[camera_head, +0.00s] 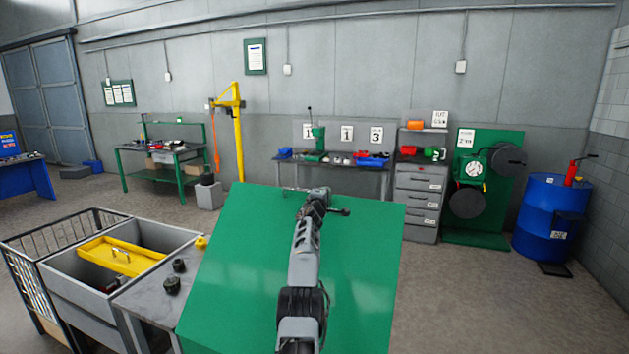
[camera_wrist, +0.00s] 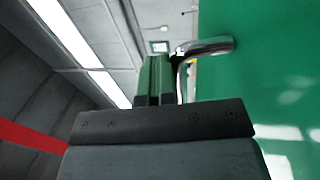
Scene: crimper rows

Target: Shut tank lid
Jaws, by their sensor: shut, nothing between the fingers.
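The tank lid (camera_head: 235,270) is a large flat green panel in the middle of the head view, raised and tilted. My arm reaches up across its face, and my gripper (camera_head: 318,192) is near its top edge. In the wrist view the lid's green face (camera_wrist: 265,60) fills the right side, with a bent chrome handle (camera_wrist: 212,46) on it. My gripper (camera_wrist: 155,62) is shut and empty there, close beside the handle. I cannot tell whether the fingers touch the handle. The tank under the lid is hidden.
A grey table (camera_head: 140,297) with dark parts stands left of the lid, beside a grey bin holding a yellow tray (camera_head: 122,255). Behind are a workbench (camera_head: 340,163), a drawer cabinet (camera_head: 420,195) and a blue drum (camera_head: 545,220). Floor right of the lid is clear.

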